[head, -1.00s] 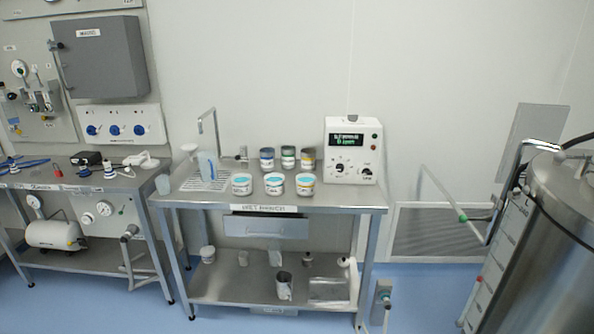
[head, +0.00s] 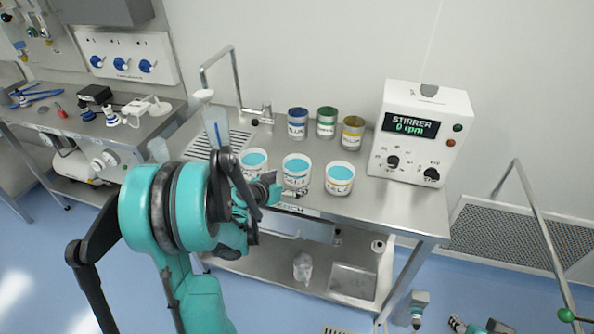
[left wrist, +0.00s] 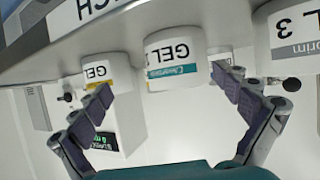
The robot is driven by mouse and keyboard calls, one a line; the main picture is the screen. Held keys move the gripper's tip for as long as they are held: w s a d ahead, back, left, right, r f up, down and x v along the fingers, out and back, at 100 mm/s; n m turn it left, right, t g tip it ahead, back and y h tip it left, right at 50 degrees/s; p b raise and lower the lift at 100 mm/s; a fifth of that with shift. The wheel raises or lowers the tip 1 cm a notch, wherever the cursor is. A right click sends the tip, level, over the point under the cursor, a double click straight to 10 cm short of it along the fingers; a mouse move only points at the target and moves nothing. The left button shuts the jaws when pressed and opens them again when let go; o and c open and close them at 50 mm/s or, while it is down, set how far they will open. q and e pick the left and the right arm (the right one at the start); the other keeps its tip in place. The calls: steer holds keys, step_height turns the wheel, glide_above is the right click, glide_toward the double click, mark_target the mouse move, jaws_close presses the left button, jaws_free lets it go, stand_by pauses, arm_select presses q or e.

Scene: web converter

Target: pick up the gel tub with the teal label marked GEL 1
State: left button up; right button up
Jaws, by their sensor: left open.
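Three white gel tubs with cyan tops stand in a row near the bench's front edge. The middle tub (head: 296,172) seems marked GEL 1; its label with a teal band (left wrist: 173,66) faces the left wrist camera, its number not readable there. The left tub (head: 254,161) reads GEL 3 in the wrist view (left wrist: 295,45). The right tub (head: 340,178) has a yellow band. My left gripper (head: 266,193) is open and empty in front of the row; in the wrist view its fingers (left wrist: 167,98) spread either side of the middle tub, apart from it. Part of my right gripper (head: 480,326) shows at the bottom edge.
Blue, green and yellow cans (head: 326,122) stand behind the tubs. A stirrer unit (head: 420,135) stands at the bench's right, and a jug (head: 216,128) by the drain grid at the left. The bench top (head: 390,208) right of the tubs is clear.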

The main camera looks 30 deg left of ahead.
mark_target(287, 176)
arm_select(q)
steer(key=shift+w+a+f, duration=0.1)
steer(key=shift+w+a, duration=0.05)
steer(key=shift+a, duration=0.35)
steer(key=shift+w+a+f, duration=0.1)
steer(key=shift+a, duration=0.35)
steer(key=shift+a+f+t, duration=0.1)
steer(key=shift+a+t, duration=0.2)
steer(key=shift+a, duration=0.1)
steer(key=shift+w+a+f, duration=0.1)
steer(key=shift+w+f, duration=0.05)
steer(key=shift+w, duration=0.05)
steer(key=b+x, duration=0.1)
steer(key=x, duration=0.2)
steer(key=b+x, duration=0.1)
steer(key=x, duration=0.3)
steer(key=shift+w+d, duration=0.2)
steer(key=shift+d, duration=0.05)
steer(key=shift+s+r, duration=0.1)
steer(key=shift+r, duration=0.1)
steer(key=shift+c, duration=0.9)
steer(key=c, duration=1.4)
